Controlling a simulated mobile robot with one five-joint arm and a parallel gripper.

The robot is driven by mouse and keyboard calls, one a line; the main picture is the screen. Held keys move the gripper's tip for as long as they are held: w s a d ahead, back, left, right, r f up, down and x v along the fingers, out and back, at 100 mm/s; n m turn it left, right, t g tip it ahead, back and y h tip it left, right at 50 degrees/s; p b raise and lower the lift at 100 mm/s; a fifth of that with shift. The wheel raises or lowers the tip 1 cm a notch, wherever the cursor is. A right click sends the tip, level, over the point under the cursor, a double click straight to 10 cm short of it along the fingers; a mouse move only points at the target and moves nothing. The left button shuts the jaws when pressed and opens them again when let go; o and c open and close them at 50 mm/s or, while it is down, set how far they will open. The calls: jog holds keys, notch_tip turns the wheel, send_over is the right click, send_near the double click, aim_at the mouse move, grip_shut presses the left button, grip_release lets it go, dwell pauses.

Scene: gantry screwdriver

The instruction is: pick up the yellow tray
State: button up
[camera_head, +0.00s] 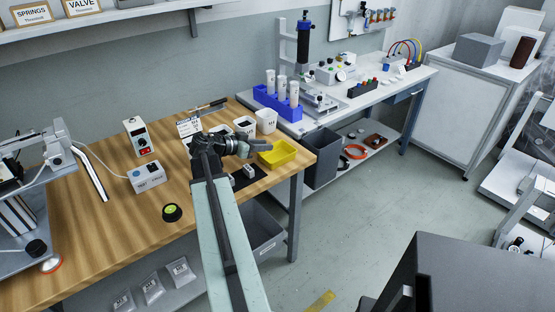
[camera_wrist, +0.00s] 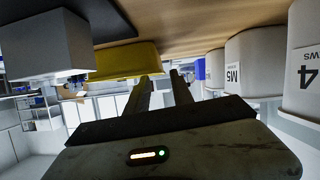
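The yellow tray (camera_head: 279,154) sits on the wooden workbench near its right end. My gripper (camera_head: 262,147) is beside the tray, at its left and back side in the head view. In the wrist view, which looks upside down, the tray (camera_wrist: 122,60) shows beyond the fingers. One finger of my gripper (camera_wrist: 162,82) overlaps the tray's edge in the picture, and the other points past it. The fingers are apart with a visible gap and nothing between them. I cannot tell whether a finger touches the tray.
White labelled bins (camera_head: 266,121) stand behind my gripper; the M5 bin (camera_wrist: 252,62) is close on the wrist view's right. A grey block (camera_wrist: 48,45) and a dark mat (camera_head: 247,174) are near the tray. A grey bin (camera_head: 320,158) stands past the bench's right edge.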

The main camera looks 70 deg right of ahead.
aim_at(277, 145)
jog(key=b+x, duration=0.1)
jog(key=x, duration=0.1)
jog(key=b+x, duration=0.1)
jog(key=x, duration=0.2)
jog(key=shift+w+d+f, duration=0.1)
jog(key=shift+w+f, duration=0.05)
jog(key=shift+w, duration=0.1)
jog(key=shift+s+d, duration=0.1)
jog(key=shift+s, duration=0.05)
grip_shut()
dwell(0.9)
